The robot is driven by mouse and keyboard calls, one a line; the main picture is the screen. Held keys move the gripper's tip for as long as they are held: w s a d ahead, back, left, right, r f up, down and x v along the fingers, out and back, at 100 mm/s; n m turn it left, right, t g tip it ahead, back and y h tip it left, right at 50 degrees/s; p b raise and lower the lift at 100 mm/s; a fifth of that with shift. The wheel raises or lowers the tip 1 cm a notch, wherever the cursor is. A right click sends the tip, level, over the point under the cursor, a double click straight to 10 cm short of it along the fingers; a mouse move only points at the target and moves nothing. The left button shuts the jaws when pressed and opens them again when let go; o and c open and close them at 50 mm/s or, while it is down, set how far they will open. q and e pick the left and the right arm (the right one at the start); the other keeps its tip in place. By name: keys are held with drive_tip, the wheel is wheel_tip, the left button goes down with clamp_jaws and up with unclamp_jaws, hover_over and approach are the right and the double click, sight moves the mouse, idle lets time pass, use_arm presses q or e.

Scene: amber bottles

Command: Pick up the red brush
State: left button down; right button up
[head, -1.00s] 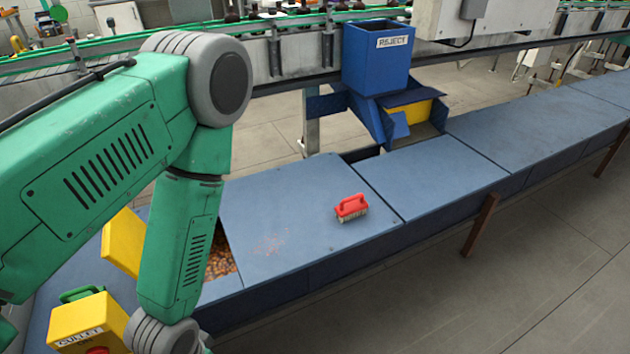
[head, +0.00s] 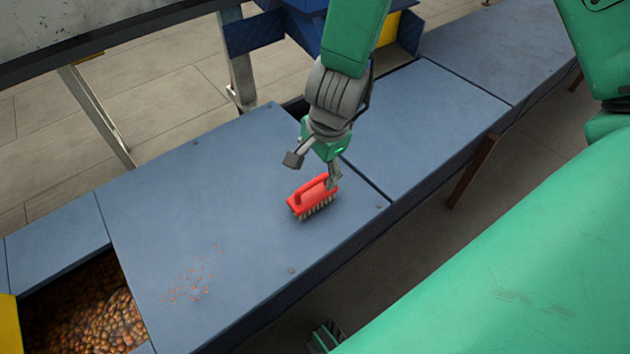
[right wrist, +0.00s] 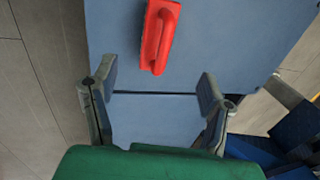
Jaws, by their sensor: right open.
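The red brush (head: 305,204) lies bristles down on the blue cover panel (head: 200,180), with its handle on top. My right gripper (head: 313,171) is open, just above and behind the brush in the head view. One finger overlaps the brush's far end there; I cannot tell whether it touches. In the right wrist view the brush (right wrist: 157,40) lies beyond the fingertips of the right gripper (right wrist: 158,82), nothing between the fingers.
An open bay of amber bits (head: 90,310) lies at the lower left, beside a yellow edge (head: 7,325). A blue bin structure (head: 255,33) stands behind my right arm. Orange crumbs (head: 195,280) lie on the panel, otherwise clear around the brush.

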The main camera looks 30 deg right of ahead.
drive_tip(key=b, duration=0.2)
hover_over(311, 195)
drive_tip(key=f, duration=0.5)
drive_tip(key=shift+s+a, duration=0.3)
drive_tip(key=shift+a, duration=0.05)
drive_tip(key=shift+w+a+f, duration=0.1)
drive_tip(key=shift+f, duration=0.4)
drive_tip(key=f+b, duration=0.2)
drive_tip(key=d+f+b, duration=0.1)
drive_tip(key=f, duration=0.2)
drive_tip(key=shift+w+d+b, duration=0.1)
drive_tip(key=shift+b, duration=0.3)
drive_tip(key=shift+w+f, duration=0.1)
drive_tip(key=shift+f, duration=0.2)
drive_tip(key=shift+a+r, duration=0.2)
drive_tip(key=shift+a, duration=0.1)
drive_tip(key=c, duration=1.1)
drive_tip(key=shift+c, duration=1.2)
use_arm(q)
wheel_tip(311, 195, down, 7)
drive_tip(key=shift+a+r, duration=0.2)
drive_tip(key=shift+a, duration=0.1)
use_arm(e)
drive_tip(key=shift+d, duration=0.15)
